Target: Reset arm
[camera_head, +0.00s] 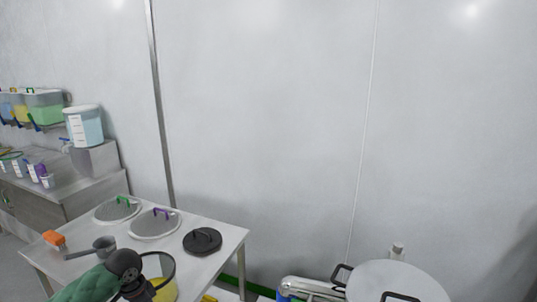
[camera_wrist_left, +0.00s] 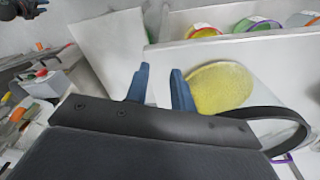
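My left arm comes in at the bottom left of the head view, in green and black, over the near edge of the steel table (camera_head: 205,270). Its fingertips cannot be made out there. In the left wrist view my left gripper (camera_wrist_left: 160,76) shows two blue fingers held apart with nothing between them. A tub of yellow material (camera_wrist_left: 222,88) lies beyond the right finger, with a dark curved band beside it. A clear-walled pot with yellow contents (camera_head: 164,288) stands beside my arm in the head view.
Lids with green (camera_head: 117,209) and purple (camera_head: 155,224) handles, a black lid (camera_head: 202,241), a grey scoop (camera_head: 104,245) and an orange item (camera_head: 54,239) lie on the table. A large lidded vessel (camera_head: 396,283) stands at lower right. A plain wall fills the back.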

